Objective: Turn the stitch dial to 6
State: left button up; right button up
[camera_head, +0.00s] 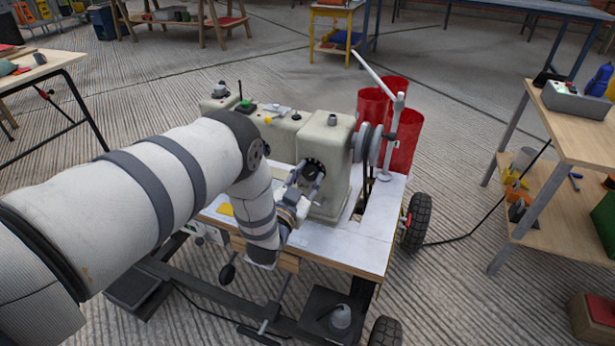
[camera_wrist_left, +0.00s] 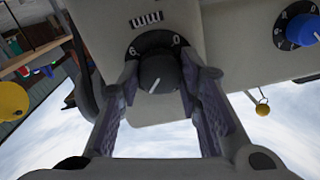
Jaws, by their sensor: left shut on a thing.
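A cream sewing machine (camera_head: 326,137) stands on a white-topped wheeled table. On its end face is the black stitch dial (camera_wrist_left: 158,72), with a stitch-like mark printed above it and a black scale ring showing a 6 at left and a 0 at right. In the head view the dial (camera_head: 312,166) is partly covered by my gripper. My left gripper (camera_head: 305,183) is shut on the dial, one finger on each side of the knob; it also shows in the left wrist view (camera_wrist_left: 160,85). I cannot clearly read where the knob points. My right gripper is not in view.
A blue dial (camera_wrist_left: 301,29) with a white pointer sits right of the stitch dial. A handwheel (camera_head: 369,145) and red cylinders (camera_head: 404,140) stand behind the machine. The bare tabletop (camera_head: 345,247) is clear in front. A wooden workbench (camera_head: 575,125) stands at right.

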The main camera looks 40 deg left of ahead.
pick_arm(q)
jog(key=shift+f, duration=0.1)
jog(key=o, duration=1.1)
jog(key=shift+o, duration=0.2)
jog(key=v, duration=1.2)
jog(key=shift+s, duration=0.1)
